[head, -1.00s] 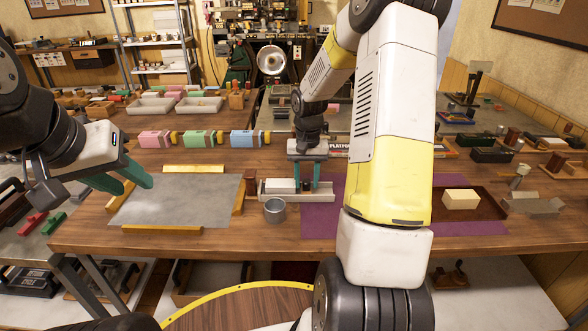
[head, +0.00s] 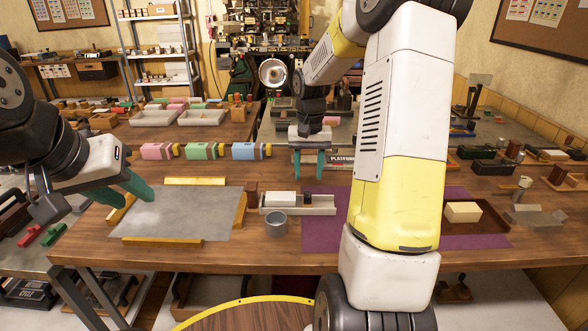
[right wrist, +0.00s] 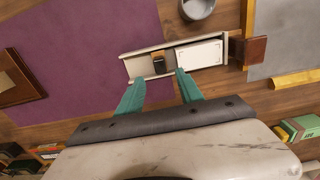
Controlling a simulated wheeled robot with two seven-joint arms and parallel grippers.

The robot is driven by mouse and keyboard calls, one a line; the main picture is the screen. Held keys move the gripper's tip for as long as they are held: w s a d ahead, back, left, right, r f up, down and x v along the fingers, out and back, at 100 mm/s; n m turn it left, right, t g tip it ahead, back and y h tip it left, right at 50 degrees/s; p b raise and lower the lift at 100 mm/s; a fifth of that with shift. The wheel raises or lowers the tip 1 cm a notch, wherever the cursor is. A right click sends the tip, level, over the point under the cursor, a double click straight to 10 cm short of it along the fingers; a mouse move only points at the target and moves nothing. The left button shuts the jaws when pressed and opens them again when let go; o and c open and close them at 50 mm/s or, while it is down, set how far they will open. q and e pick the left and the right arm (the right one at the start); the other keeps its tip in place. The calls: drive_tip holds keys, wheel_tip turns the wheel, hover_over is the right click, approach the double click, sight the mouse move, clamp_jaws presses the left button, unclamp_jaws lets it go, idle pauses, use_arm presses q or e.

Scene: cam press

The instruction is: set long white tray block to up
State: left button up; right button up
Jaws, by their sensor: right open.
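The long white tray (head: 322,208) lies on the wooden table at the left edge of the purple mat, with a white block (head: 281,198) in its left part. In the right wrist view the tray (right wrist: 135,66) holds the white block (right wrist: 200,54) and a small dark block with a brown top (right wrist: 159,62) beside it. My right gripper (head: 307,174) is open and empty, above and behind the tray; its green fingers (right wrist: 160,92) show apart in the right wrist view. My left gripper (head: 137,193) hangs over the left side of the grey sheet, its fingers apart and empty.
A grey metal cup (head: 276,224) stands just in front of the tray. The grey sheet (head: 180,214) with wooden rails is to the left. The purple mat (head: 322,235) is to the right, with a brown tray holding a cream block (head: 463,212). Coloured blocks (head: 245,151) stand behind.

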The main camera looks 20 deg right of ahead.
sight(319, 206)
drive_tip(key=shift+c, duration=0.4)
